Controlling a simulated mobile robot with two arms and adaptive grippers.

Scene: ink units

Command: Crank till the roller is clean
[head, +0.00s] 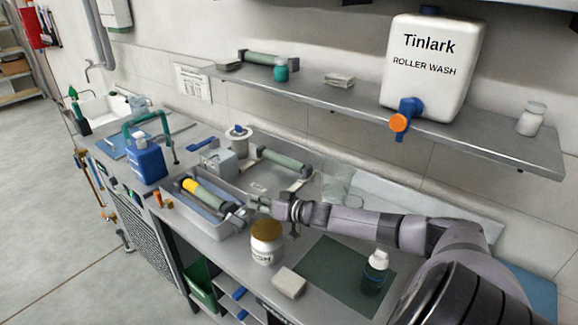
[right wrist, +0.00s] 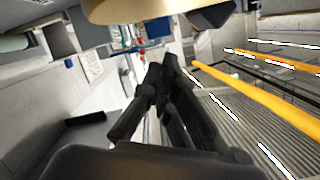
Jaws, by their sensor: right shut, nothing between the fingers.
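The roller (head: 208,196) lies in a grey metal tray (head: 207,228) on the bench in the head view. It is grey-green with a yellow band near its left end. A grey fitting, which looks like the crank (head: 238,214), is at the tray's right end. My right gripper (head: 252,202) is shut and empty beside that end, and I cannot tell whether it touches the crank. In the right wrist view its dark fingers (right wrist: 148,92) are close together. My left gripper is not in view.
A white jar with a brown lid (head: 266,247) stands close in front of my right gripper. A blue bottle (head: 148,163) is left of the tray. Another roller (head: 284,163) lies behind. The shelf (head: 350,100) holds a white wash tank (head: 431,70). A dark mat (head: 335,272) lies right.

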